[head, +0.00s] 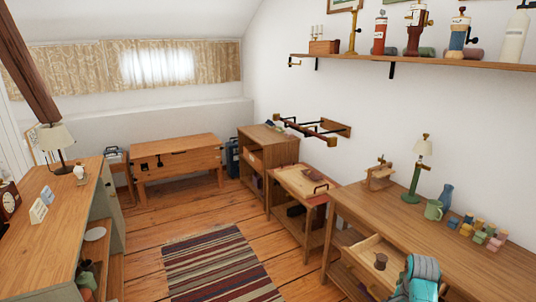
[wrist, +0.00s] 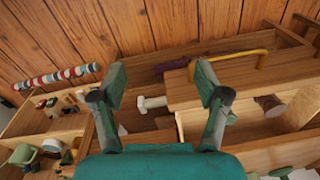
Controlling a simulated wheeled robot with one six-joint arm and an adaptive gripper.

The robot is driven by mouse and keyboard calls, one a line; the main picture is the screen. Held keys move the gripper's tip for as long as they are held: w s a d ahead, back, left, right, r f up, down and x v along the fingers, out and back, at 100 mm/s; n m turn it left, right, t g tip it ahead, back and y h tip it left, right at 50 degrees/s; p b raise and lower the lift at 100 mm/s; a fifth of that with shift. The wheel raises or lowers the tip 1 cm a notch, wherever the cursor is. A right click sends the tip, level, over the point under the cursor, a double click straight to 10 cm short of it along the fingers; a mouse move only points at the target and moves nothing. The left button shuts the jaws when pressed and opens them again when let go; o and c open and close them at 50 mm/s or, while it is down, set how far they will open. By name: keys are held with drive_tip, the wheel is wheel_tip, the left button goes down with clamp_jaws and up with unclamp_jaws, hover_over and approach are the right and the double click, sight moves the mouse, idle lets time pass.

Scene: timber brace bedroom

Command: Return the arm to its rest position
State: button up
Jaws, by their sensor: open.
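My gripper (head: 418,285) shows at the bottom right of the head view, teal and grey, in front of the right-hand wooden desk. It is close to the open drawer (head: 366,246), which holds a small dark brown spool-like item (head: 381,261). In the wrist view my gripper (wrist: 157,92) has its two teal fingers spread wide apart. Nothing is held between them. A small white piece (wrist: 152,103) shows beyond the fingers, apart from them. A dark cylinder (wrist: 270,105) lies to the right in a wooden compartment.
The right-hand desk (head: 345,200) carries a green lamp (head: 415,180), a mug (head: 433,210), a blue vase (head: 446,195) and several coloured blocks. A wall shelf (head: 420,62) hangs above. A left desk (head: 60,215) flanks the striped rug (head: 220,265), where the floor is clear.

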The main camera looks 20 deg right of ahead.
drive_tip(key=s+a+f+n+t+h, duration=0.2)
drive_tip(key=a+f+n+t, duration=0.15)
drive_tip(key=a+f, duration=0.9)
drive_tip(key=s+a+n+t, duration=0.1)
drive_tip(key=s+a+n, duration=0.25)
drive_tip(key=a, duration=0.45)
drive_tip(key=s+a+n+t, duration=0.2)
drive_tip(key=s+a, duration=0.3)
drive_tip(key=a, duration=0.2)
drive_tip(key=s+a+r+n+t, duration=0.45)
drive_tip(key=s+a+r, duration=0.35)
drive_tip(key=s+a, duration=0.25)
drive_tip(key=s+a+r+n+t+y, duration=0.1)
drive_tip(key=s+a+r+n, duration=0.1)
drive_tip(key=s+r, duration=0.3)
drive_tip(key=s+a+r+n+t+y, duration=0.1)
drive_tip(key=s+r, duration=0.4)
drive_tip(key=r, duration=0.7)
drive_tip(key=shift+s+a+r+n+t+y, duration=0.25)
drive_tip(key=shift+n+t, duration=0.35)
drive_tip(key=shift+n, duration=0.65)
drive_tip(key=shift+w+a, duration=0.1)
